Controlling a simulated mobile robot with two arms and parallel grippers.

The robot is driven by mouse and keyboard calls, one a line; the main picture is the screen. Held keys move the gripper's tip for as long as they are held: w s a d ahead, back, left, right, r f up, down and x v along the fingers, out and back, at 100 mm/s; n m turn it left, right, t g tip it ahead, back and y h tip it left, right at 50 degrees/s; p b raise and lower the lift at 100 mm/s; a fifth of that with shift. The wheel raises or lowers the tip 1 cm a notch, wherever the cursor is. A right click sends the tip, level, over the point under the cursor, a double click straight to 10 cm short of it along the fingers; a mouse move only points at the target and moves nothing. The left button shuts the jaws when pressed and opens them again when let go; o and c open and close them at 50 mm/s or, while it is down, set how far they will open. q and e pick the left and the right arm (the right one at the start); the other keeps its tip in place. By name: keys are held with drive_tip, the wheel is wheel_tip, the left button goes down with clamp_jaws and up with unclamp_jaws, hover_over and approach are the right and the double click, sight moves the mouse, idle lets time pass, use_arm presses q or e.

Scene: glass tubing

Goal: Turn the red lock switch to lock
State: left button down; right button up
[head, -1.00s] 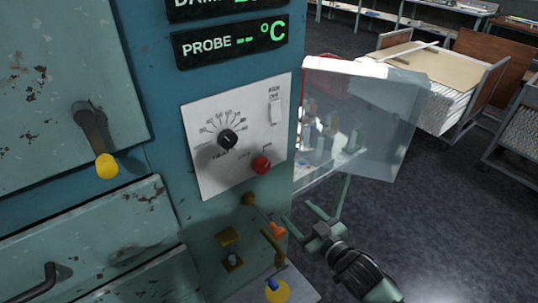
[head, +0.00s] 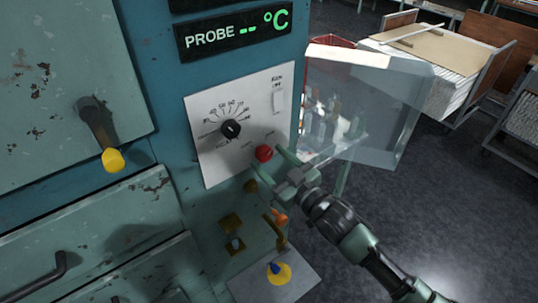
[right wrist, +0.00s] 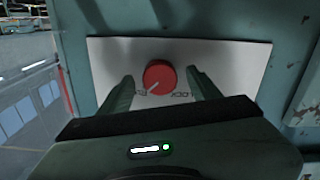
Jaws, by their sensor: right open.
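The red lock switch (head: 264,153) is a round knob at the lower right of the white control plate (head: 215,168). In the right wrist view the red knob (right wrist: 159,76) has a pale pointer line aimed down-left, with the word LOCK printed to its lower right. My right gripper (head: 267,162) is open at the knob. In the right wrist view its fingers (right wrist: 160,82) stand on either side of the knob, with gaps on both sides. My left gripper is not in view.
A black dial (head: 231,129) and a white rocker switch (head: 279,101) share the plate. A clear open cover (head: 370,100) stands to the right. Below are a brass latch with an orange tip (head: 278,215) and a blue-and-yellow knob (head: 277,272). A yellow-tipped handle (head: 113,160) is at left.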

drive_tip(key=shift+w+a, duration=0.25)
drive_tip(key=shift+w, duration=0.1)
clamp_jaws()
